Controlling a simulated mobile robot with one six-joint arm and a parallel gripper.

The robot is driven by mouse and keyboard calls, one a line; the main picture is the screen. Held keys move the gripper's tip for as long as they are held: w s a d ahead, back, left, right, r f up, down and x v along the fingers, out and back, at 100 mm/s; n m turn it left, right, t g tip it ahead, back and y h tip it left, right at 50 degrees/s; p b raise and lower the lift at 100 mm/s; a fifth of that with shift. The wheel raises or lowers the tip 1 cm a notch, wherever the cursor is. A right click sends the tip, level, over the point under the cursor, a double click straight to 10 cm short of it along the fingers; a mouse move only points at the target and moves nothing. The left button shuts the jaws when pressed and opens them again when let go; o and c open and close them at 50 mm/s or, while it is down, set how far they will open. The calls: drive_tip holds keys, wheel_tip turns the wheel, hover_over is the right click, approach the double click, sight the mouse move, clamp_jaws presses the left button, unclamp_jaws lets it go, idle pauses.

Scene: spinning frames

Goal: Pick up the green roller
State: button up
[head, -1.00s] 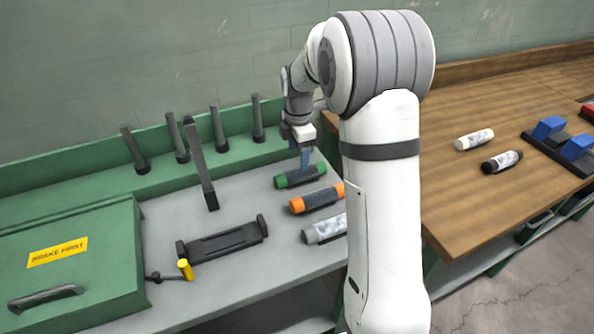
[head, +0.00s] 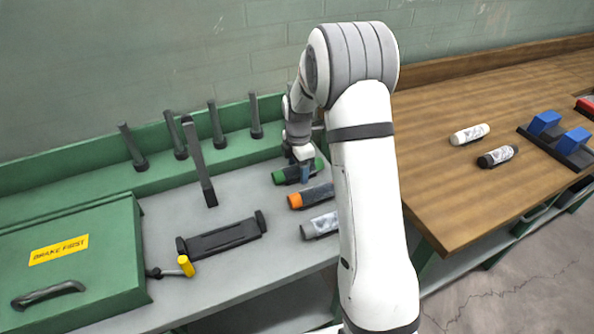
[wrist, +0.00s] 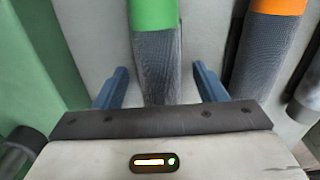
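The green roller (head: 284,176) lies on the grey bench top, with green end bands and a dark textured middle. In the wrist view the green roller (wrist: 154,14) runs up the picture, with its dark part between my fingers. My gripper (wrist: 160,84) is open, one blue finger on each side of the roller, with a visible gap on both sides. In the head view my gripper (head: 305,172) is down at the roller and hides part of its middle.
An orange roller (head: 297,200) and a grey roller (head: 308,231) lie in front of the green one. A black cradle (head: 222,240) with a yellow-handled crank is left of them. Upright dark posts (head: 217,128) stand behind. A wooden table (head: 450,200) is at the right.

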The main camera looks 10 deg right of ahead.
drive_tip(key=c, duration=1.1)
